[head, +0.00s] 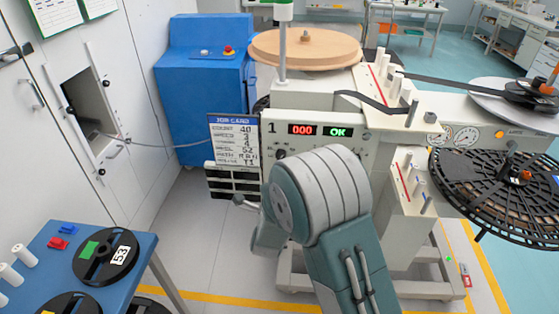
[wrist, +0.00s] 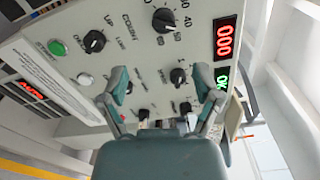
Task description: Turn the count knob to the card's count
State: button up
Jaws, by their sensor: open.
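The job card (head: 234,139) hangs left of the rewind station's front panel in the head view; its count line appears to read 40. In the wrist view, the black count knob (wrist: 163,20) sits near the top edge of the panel, beside a numbered scale. I cannot read its setting surely. My gripper (wrist: 164,92) is open, with its fingers spread below the count knob and apart from it. A smaller black knob (wrist: 178,76) lies between the fingertips in the picture. In the head view my arm hides the gripper and much of the panel.
The red display (head: 301,129) reads 000 beside a green OK display (head: 335,132). Another black knob (wrist: 95,41) and a green button (wrist: 57,48) are on the panel. A blue table (head: 128,252) with reels stands at the lower left.

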aim_at(281, 156)
jog(key=w+n, duration=0.4)
jog(key=n, duration=0.1)
jog(key=w+n, duration=0.3)
jog(key=n, duration=0.2)
jog(key=w+n, duration=0.4)
jog(key=n, duration=0.1)
jog(key=shift+w+d+r+n, duration=0.15)
jog(key=shift+w+d+n, duration=0.1)
jog(key=shift+w+n, duration=0.05)
grip_shut()
